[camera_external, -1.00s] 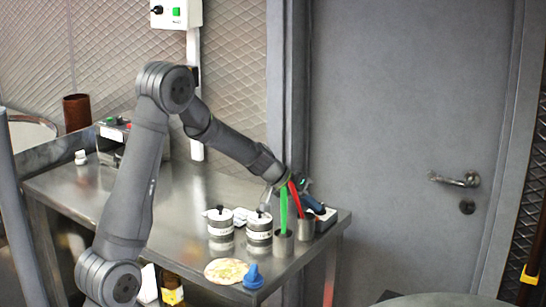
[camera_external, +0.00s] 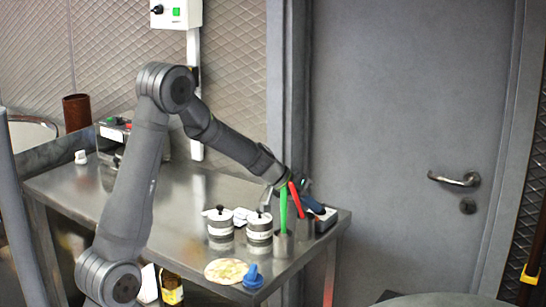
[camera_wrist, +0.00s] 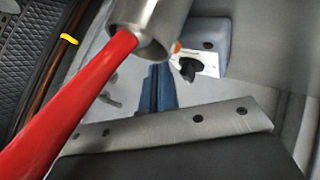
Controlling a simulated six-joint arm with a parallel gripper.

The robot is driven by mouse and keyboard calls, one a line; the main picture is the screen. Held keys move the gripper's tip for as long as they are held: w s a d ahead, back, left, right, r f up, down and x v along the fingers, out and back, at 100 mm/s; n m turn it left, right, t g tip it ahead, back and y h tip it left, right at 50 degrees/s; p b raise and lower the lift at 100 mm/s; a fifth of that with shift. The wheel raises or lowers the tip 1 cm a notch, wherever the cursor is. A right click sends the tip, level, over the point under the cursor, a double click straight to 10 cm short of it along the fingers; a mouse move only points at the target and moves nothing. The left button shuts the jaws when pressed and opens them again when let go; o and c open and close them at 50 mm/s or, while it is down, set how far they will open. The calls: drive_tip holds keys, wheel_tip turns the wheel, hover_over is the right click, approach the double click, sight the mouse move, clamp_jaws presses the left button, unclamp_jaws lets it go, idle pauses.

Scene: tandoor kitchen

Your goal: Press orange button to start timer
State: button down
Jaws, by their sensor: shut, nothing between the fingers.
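A timer box (camera_external: 325,222) with a pale top stands at the right end of the steel table. The wrist view shows its blue-grey body (camera_wrist: 208,32) and a white panel (camera_wrist: 208,62) with a dark knob (camera_wrist: 188,68). A small orange spot (camera_wrist: 177,47), which looks like the orange button, shows at the panel's edge, partly hidden by a metal cup. My gripper (camera_external: 319,209) is at the box in the outside view, with its blue fingers shut and empty. The fingers (camera_wrist: 158,72) point towards the box beside the panel. I cannot tell whether they touch it.
A green-handled utensil (camera_external: 284,208) stands in another cup (camera_external: 283,244). Two lidded canisters (camera_external: 220,230) (camera_external: 259,234), a flatbread (camera_external: 226,271) and a blue item (camera_external: 253,277) are nearby.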

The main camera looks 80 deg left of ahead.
drive_tip(key=shift+f, duration=0.35)
drive_tip(key=shift+f, duration=0.5)
idle(0.7)
drive_tip(key=shift+r, duration=0.9)
drive_tip(key=shift+r, duration=0.15)
drive_tip(key=shift+r, duration=2.4)
drive_tip(key=shift+f, duration=0.15)
drive_tip(key=shift+r, duration=2.05)
drive_tip(key=shift+f, duration=0.1)
